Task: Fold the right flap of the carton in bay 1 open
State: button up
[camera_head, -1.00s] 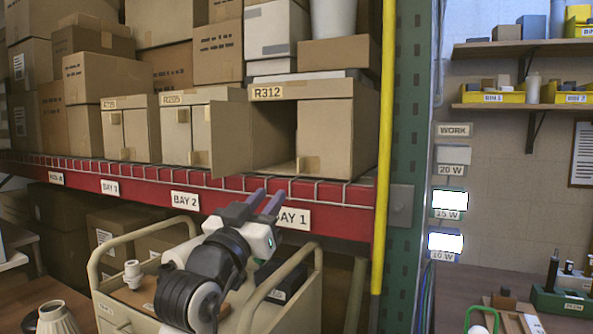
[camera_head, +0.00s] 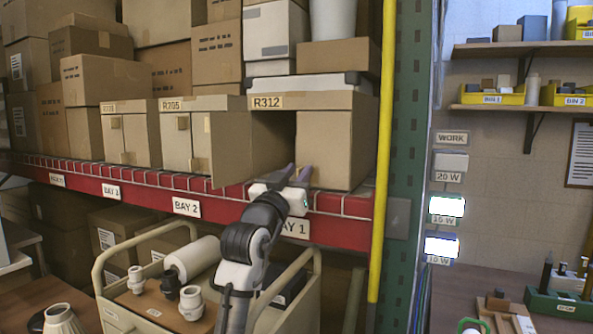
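The carton R312 (camera_head: 352,101) stands on the bay 1 shelf. Its left flap (camera_head: 231,145) is swung out to the left, so the left half of the front is open and dark inside. Its right flap (camera_head: 326,138) is closed across the right half. My gripper (camera_head: 297,172) is at the lower left edge of the right flap, with its two fingers apart, one on each side of the flap's small tab region. The fingers hide most of the tab, and I cannot tell whether they touch it.
Carton R205 (camera_head: 178,136) stands close on the left, next to the open left flap. A yellow post (camera_head: 382,150) rises just right of the carton.

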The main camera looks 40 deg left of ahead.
jog(key=shift+c, duration=0.5)
grip_shut()
dwell(0.9)
